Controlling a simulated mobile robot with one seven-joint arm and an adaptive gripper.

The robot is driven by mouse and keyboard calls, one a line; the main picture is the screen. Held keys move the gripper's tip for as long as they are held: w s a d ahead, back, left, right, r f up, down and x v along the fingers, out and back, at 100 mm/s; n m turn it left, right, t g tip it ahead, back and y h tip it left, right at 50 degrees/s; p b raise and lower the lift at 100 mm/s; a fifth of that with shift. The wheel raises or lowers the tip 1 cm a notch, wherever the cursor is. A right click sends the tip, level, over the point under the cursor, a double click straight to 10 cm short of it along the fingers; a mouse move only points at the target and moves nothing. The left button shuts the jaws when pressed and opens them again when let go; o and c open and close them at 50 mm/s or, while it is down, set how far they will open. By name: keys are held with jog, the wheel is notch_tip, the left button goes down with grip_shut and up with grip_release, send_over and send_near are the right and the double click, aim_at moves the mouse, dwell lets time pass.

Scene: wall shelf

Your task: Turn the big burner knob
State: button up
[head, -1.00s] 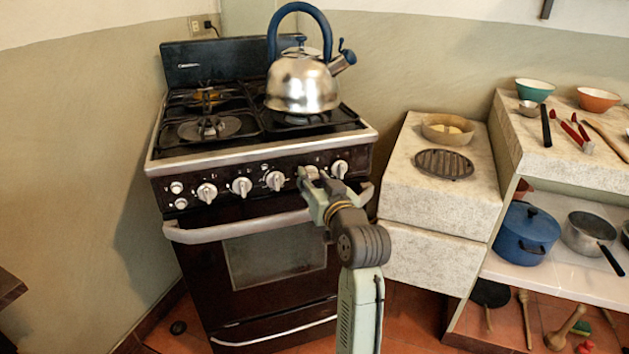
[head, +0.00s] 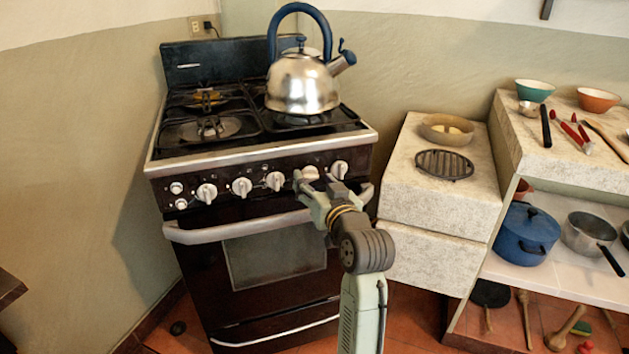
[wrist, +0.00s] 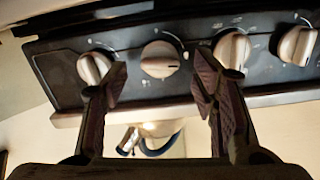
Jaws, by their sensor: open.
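Several white burner knobs line the dark front panel (head: 255,178) of the stove. In the wrist view, one knob (wrist: 160,60) lies between my finger lines with its grip bar roughly sideways, unlike its neighbours' slanted bars. In the head view this knob (head: 310,173) is second from the right, just above my gripper. Neighbouring knobs show on either side in the wrist view, at left (wrist: 93,67) and right (wrist: 232,50). No label names the big burner knob. My gripper (head: 316,187) is open in front of the panel, apart from the middle knob as far as I can see.
A steel kettle (head: 302,85) with a blue handle stands on a right burner. The oven handle (head: 235,230) crosses below the knobs. A stone counter (head: 440,205) stands close on the right.

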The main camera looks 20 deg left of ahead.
jog(key=v, duration=1)
jog(key=shift+s+d, duration=0.3)
jog(key=shift+c, duration=0.5)
grip_shut()
dwell(0.9)
